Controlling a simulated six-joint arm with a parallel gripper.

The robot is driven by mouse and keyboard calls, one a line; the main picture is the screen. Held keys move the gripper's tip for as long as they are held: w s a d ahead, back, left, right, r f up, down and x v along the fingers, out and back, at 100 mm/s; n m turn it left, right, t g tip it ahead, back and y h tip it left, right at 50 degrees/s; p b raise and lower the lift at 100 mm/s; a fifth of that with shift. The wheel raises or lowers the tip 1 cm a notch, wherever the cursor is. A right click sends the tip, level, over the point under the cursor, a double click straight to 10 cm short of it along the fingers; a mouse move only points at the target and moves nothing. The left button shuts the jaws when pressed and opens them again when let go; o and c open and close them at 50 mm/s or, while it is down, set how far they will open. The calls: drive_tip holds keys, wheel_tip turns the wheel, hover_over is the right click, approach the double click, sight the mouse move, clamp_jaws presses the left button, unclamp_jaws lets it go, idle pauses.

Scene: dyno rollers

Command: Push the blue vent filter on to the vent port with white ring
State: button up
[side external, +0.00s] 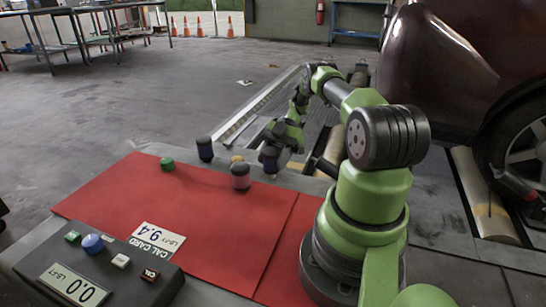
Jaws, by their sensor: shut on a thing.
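My gripper (272,148) is at the far edge of the red mat, pointing down. It is shut on a small dark blue cylinder (269,163), which looks like the blue vent filter and is roughly upright. The fingertips are small and partly hidden. Left of it and nearer the camera, a short cylinder with a dark top and a pale pinkish body (240,178) stands on the mat. Another dark blue cylinder (205,150) stands at the mat's far edge. I cannot clearly make out the vent port or its white ring.
A green knob-like piece (167,164) sits on the red mat (160,205). A control box (100,265) with buttons and a display stands front left, beside a white "CAL CARD" (158,239). Rollers (330,150) and a dark red car (450,70) are behind and right.

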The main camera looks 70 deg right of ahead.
drive_tip(key=shift+f, duration=0.2)
drive_tip(key=o, duration=1)
